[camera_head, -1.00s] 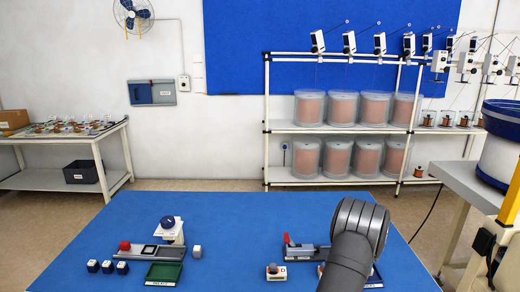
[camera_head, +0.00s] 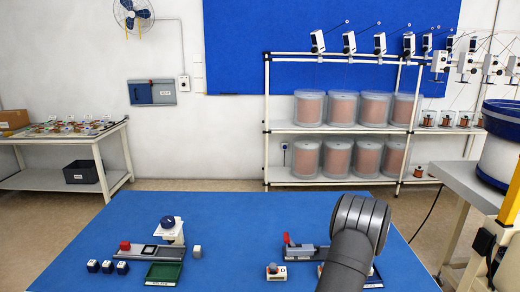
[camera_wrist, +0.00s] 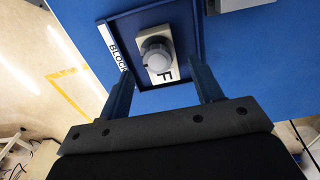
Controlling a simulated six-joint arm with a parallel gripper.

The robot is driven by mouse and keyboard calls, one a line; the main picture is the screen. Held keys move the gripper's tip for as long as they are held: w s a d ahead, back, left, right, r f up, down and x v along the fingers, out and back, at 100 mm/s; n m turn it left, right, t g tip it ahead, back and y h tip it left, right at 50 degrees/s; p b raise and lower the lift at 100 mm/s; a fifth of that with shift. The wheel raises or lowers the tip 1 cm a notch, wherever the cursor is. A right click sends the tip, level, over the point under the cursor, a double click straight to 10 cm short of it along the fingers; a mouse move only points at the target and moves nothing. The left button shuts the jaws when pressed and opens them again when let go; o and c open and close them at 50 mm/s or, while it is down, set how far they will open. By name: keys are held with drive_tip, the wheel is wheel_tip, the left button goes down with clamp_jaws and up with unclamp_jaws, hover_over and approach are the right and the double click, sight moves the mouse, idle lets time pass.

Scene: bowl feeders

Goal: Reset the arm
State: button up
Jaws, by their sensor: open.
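My gripper (camera_wrist: 163,84) is open in the wrist view, with its two dark blue fingers spread apart and nothing between them. Beyond the fingertips is a dark blue tray (camera_wrist: 196,32) with a white label reading "BLOCK". In the tray sits a pale block (camera_wrist: 145,34) with a round grey knob on top and a letter F on its face. The block looks apart from the fingers. In the camera_head view my dark grey arm rises at the front right of the table and hides the gripper and most of the tray area.
The blue table (camera_head: 235,235) has a clear middle. At its left are a grey fixture (camera_head: 145,255), a green tray (camera_head: 164,274), a white stand (camera_head: 172,236) and small blocks (camera_head: 107,266). A red-levered fixture (camera_head: 300,251) and a white knobbed block (camera_head: 276,273) are left of my arm.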

wheel_tip(320, 180, down, 4)
drive_tip(key=shift+r, duration=0.1)
drive_tip(key=r, duration=0.5)
drive_tip(key=shift+s+d, duration=0.25)
drive_tip(key=shift+s, duration=0.05)
drive_tip(key=s+d+r, duration=0.5)
drive_tip(key=s+r, duration=0.1)
drive_tip(key=s, duration=0.3)
drive_tip(key=w+a+f, duration=0.2)
drive_tip(key=w+a, duration=0.2)
drive_tip(key=w, duration=0.2)
drive_tip(key=w+a+f, duration=0.2)
drive_tip(key=w+a, duration=0.3)
drive_tip(key=w, duration=0.2)
drive_tip(key=w+a+f, duration=0.2)
drive_tip(key=w+a, duration=0.3)
drive_tip(key=w, duration=0.2)
drive_tip(key=shift+a, duration=0.25)
wheel_tip(320, 180, down, 2)
drive_tip(key=shift+a+f, duration=0.1)
drive_tip(key=shift+f, duration=0.8)
